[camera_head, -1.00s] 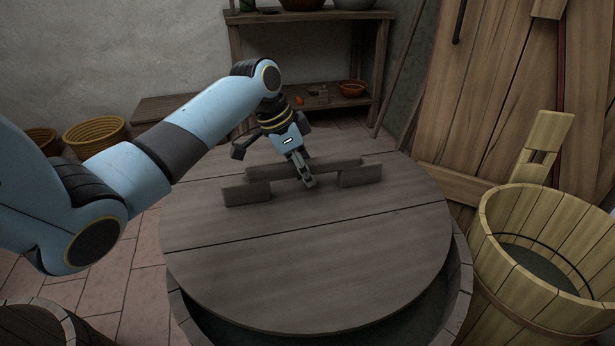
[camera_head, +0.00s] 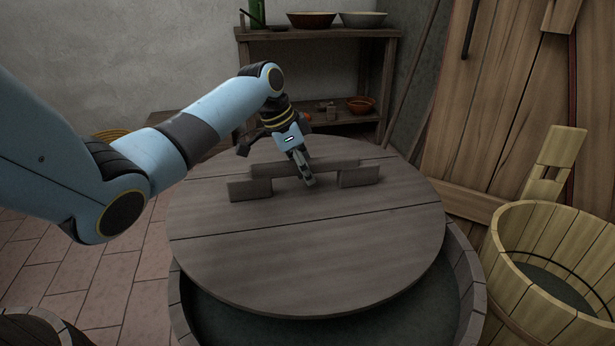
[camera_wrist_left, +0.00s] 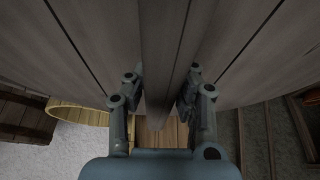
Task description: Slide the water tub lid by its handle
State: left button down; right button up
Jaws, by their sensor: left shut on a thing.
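The round wooden tub lid (camera_head: 310,250) lies over the water tub (camera_head: 470,290) in the head view. The tub's near inside shows as a dark crescent below the lid's near edge. The lid's handle (camera_head: 262,170) is a wooden bar raised on two blocks near the far side. My left gripper (camera_head: 307,180) reaches down over the bar and is shut on it. In the left wrist view the handle bar (camera_wrist_left: 162,60) runs between the two fingers of the left gripper (camera_wrist_left: 160,95). My right gripper is not in view.
A pale wooden bucket (camera_head: 515,215) stands close on the right of the tub. A shelf (camera_head: 330,118) with bowls is behind, and a plank door (camera_head: 490,110) is at the back right. A barrel (camera_head: 35,325) is at the lower left. Tiled floor on the left is free.

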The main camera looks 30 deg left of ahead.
pick_arm(q)
jog(key=shift+w+a+r+b, duration=0.15)
jog(key=shift+w+a+b, duration=0.35)
jog(key=shift+w+a, duration=0.45)
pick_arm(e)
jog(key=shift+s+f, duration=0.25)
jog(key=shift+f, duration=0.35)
pick_arm(q)
jog(key=shift+w+a+b, duration=0.95)
jog(key=shift+w+a, duration=0.25)
jog(key=shift+a, duration=0.15)
jog(key=shift+w+a+b, duration=0.35)
jog(key=shift+w+a, duration=0.1)
jog(key=shift+a, duration=0.05)
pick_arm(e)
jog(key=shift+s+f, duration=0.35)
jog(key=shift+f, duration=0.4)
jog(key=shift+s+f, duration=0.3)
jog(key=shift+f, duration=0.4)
pick_arm(q)
jog(key=c, duration=1.1)
grip_release()
jog(key=shift+s, duration=0.1)
jog(key=shift+o, duration=0.2)
